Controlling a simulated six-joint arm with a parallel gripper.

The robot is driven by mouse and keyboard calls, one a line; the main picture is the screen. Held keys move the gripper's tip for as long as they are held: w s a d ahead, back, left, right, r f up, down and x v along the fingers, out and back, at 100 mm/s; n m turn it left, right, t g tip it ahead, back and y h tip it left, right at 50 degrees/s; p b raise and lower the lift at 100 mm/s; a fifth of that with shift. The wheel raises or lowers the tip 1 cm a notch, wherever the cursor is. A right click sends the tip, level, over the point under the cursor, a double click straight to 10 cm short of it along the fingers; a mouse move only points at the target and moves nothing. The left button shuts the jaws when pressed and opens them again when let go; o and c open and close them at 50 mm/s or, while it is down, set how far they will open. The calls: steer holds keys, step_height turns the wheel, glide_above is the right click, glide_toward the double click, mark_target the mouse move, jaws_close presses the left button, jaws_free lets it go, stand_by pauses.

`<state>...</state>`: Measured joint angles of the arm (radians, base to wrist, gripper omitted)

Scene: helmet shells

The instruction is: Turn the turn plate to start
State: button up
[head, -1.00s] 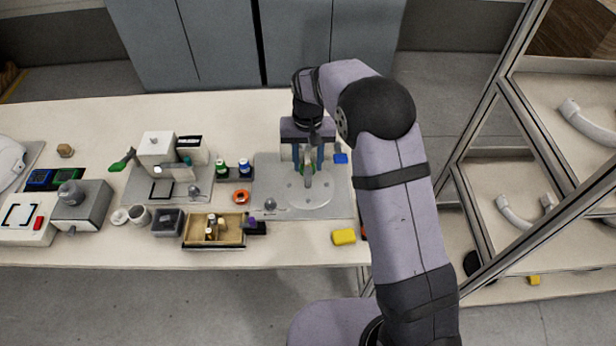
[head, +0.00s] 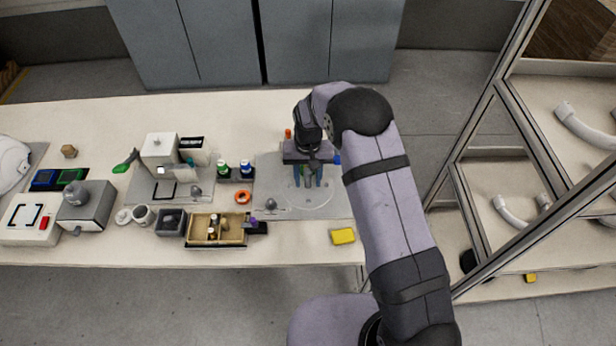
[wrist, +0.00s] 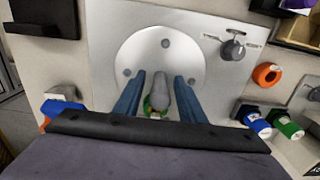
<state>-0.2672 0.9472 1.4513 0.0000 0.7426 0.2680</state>
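The turn plate (head: 322,199) is a pale round disc with small dark round spots, set in a grey square base plate (head: 340,208). It also shows in the wrist view (wrist: 140,55). My gripper (head: 308,183) is over the disc and points down. In the wrist view its two blue fingers (wrist: 159,82) stand apart, on either side of a grey upright post (wrist: 160,98). Narrow gaps show between the post and the fingers, so it looks ungripped. A bit of green and white shows at the post's near end. The contact at the fingertips is partly hidden.
A grey knob (wrist: 233,50) sits on a base plate corner. An orange ring (head: 242,197), green and blue capped bottles (head: 234,168) and a wooden tray (head: 200,242) stand left. A yellow block (head: 343,236) lies in front. A metal frame (head: 500,160) rises right.

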jaws_close()
steer(key=shift+n, duration=0.5)
steer(key=shift+n+b, duration=0.8)
steer(key=shift+n, duration=0.9)
steer(key=shift+n+b, duration=0.6)
steer(key=shift+n, duration=1.8)
steer(key=shift+n+b, duration=0.4)
steer(key=shift+n, duration=1.9)
steer(key=shift+r+n, duration=0.1)
steer(key=shift+n, duration=2.1)
